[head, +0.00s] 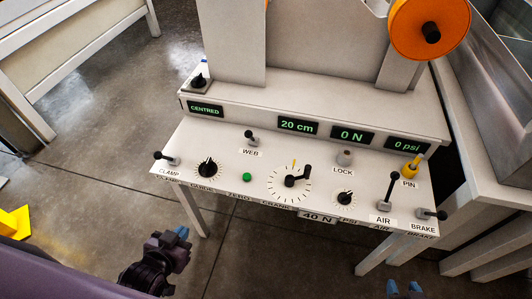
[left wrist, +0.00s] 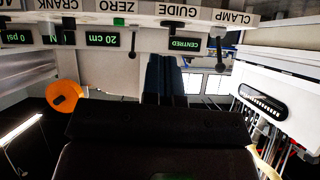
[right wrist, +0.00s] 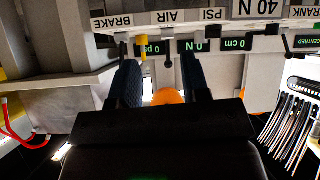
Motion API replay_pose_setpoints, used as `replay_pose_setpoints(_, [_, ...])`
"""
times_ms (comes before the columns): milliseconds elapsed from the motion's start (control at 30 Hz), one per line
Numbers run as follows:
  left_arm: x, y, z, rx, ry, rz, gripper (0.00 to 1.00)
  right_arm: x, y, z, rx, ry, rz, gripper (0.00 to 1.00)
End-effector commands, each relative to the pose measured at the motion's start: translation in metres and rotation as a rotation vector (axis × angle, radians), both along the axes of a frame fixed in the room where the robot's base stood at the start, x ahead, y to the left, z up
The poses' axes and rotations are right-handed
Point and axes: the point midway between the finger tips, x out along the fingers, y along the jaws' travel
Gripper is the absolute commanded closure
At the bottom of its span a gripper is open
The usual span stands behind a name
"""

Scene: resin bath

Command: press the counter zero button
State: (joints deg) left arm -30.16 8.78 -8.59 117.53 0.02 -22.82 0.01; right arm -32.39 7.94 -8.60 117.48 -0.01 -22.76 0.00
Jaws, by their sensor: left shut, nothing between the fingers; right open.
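The green zero button (head: 247,177) sits on the panel's sloping face, above the ZERO label (head: 239,195) and left of the crank dial (head: 290,182). My left gripper (head: 182,233) is shut and empty, in front of the panel's lower left edge, apart from the button. My right gripper (head: 405,288) shows only blue fingertips at the bottom edge of the head view. Its fingers (right wrist: 162,85) stand open and empty in the right wrist view.
The panel also carries the clamp lever (head: 165,158), guide knob (head: 207,168), web lever (head: 251,138), psi knob (head: 345,198), air lever (head: 386,196) and brake lever (head: 430,214). Displays read CENTRED, 20 cm (head: 297,126), 0 N and 0 psi. Open floor lies before the panel.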

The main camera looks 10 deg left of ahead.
Motion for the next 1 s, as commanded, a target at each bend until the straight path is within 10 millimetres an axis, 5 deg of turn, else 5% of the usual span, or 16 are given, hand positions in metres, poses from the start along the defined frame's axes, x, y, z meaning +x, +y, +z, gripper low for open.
replay_pose_setpoints(400, [0.124,-0.050,0.078,0.042,-0.232,-0.236,1.00,-0.004,-0.002,0.007,-0.004,0.000,-0.001,0.57])
replay_pose_setpoints(1000, [0.232,-0.134,0.140,-0.046,-0.233,-0.581,1.00,-0.005,-0.005,0.014,-0.011,-0.001,0.002,0.57])
